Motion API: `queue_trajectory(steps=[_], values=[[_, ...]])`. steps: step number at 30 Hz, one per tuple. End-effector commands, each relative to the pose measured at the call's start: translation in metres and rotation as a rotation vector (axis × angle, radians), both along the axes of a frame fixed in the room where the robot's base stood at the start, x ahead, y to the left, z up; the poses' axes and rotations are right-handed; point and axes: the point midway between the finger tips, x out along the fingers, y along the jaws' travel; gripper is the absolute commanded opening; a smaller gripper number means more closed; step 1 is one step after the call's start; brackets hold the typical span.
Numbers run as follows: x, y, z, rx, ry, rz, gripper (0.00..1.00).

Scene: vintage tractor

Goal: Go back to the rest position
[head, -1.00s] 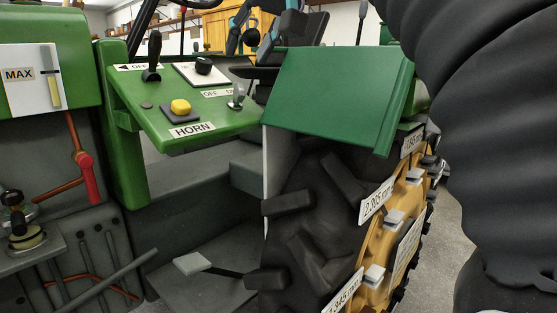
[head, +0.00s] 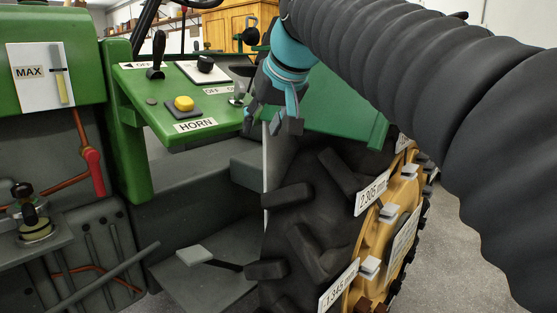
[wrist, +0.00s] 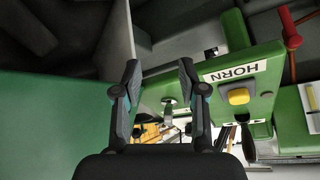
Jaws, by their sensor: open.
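My gripper (head: 271,124) hangs from my arm in front of the green fender, near the right edge of the green control panel (head: 150,112). In the wrist view my gripper (wrist: 160,82) has its two fingers apart with nothing held between them. The yellow horn button (head: 184,104) is on the panel, left of my gripper; it also shows in the wrist view (wrist: 239,96). A small metal toggle switch (head: 238,93) is just left of my gripper. In the wrist view the switch (wrist: 168,104) appears between the fingers, beyond them; I cannot tell how far.
The green fender (head: 335,105) stands right behind my gripper, above the big black tyre (head: 315,195) with its yellow rim (head: 395,228). A red-handled lever (head: 93,170) is at the left.

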Motion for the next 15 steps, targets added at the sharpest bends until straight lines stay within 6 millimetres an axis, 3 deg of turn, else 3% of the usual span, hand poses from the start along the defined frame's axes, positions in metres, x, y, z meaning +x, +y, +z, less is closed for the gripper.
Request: queue_trajectory(steps=[1, 8, 15], values=[[-0.006, -0.009, -0.019, -0.015, 0.016, -0.014, 0.42], [-0.038, -0.054, -0.104, -0.078, 0.073, -0.074, 0.42], [-0.098, -0.106, -0.197, -0.137, 0.135, -0.141, 0.42]])
